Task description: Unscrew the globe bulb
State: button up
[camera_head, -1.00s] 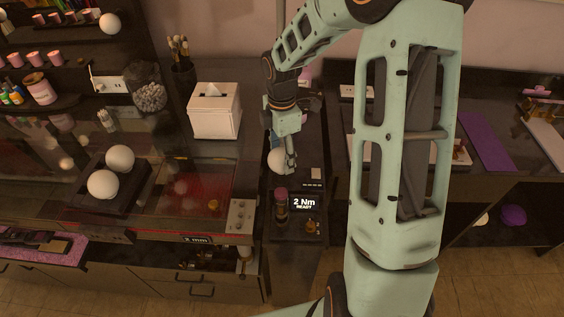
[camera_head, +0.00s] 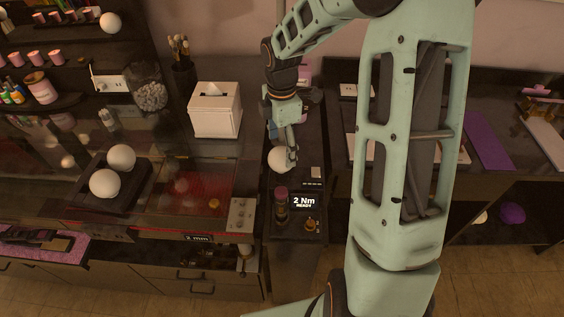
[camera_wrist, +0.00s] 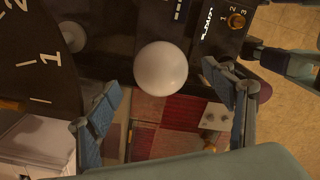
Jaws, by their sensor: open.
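A white globe bulb (camera_head: 280,160) sits on the dark unit behind the 2 Nm display, partly covered by my gripper. My gripper (camera_head: 291,158) reaches down from above beside it. In the wrist view a white globe (camera_wrist: 160,68) lies between and slightly ahead of the fingertips of my open gripper (camera_wrist: 159,77). Gaps show on both sides, and I see no grip on it. Its base or socket is hidden. Two more white globes, one nearer (camera_head: 104,183) and one farther (camera_head: 121,158), rest in a black tray (camera_head: 82,193). Another globe (camera_head: 110,23) is mounted at the upper left.
The display (camera_head: 304,202) reads 2 Nm READY; a dark bottle-like item with a reddish top (camera_head: 281,203) stands left of it. A white tissue box (camera_head: 214,110) stands to the left behind. A jar of grey pebbles (camera_head: 149,95) and a brush cup (camera_head: 183,75) are farther back.

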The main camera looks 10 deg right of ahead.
jog(key=shift+o, duration=0.3)
jog(key=shift+r, duration=1.5)
